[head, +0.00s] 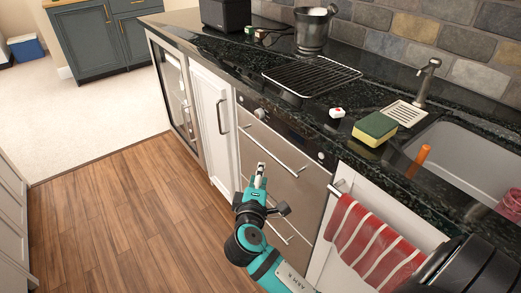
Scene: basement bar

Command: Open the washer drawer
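The washer (297,187) is a stainless front under the dark counter, with a dark strip and round knob (260,113) along its top. Its upper drawer has a long bar handle (275,152) and looks shut. More bars show lower down, partly hidden behind my arm. My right gripper (260,172), on the teal arm, is in front of the washer's left side, below the upper handle in the picture. Its fingers are seen narrow, with nothing visible between them. I cannot tell whether they touch the front. My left gripper is not in view.
A red-striped towel (372,240) hangs on a bar right of the washer. A white cabinet door (212,118) is to its left. A sponge (375,129), drying rack (312,75) and sink (468,158) are above. Wooden floor (125,220) at left is clear.

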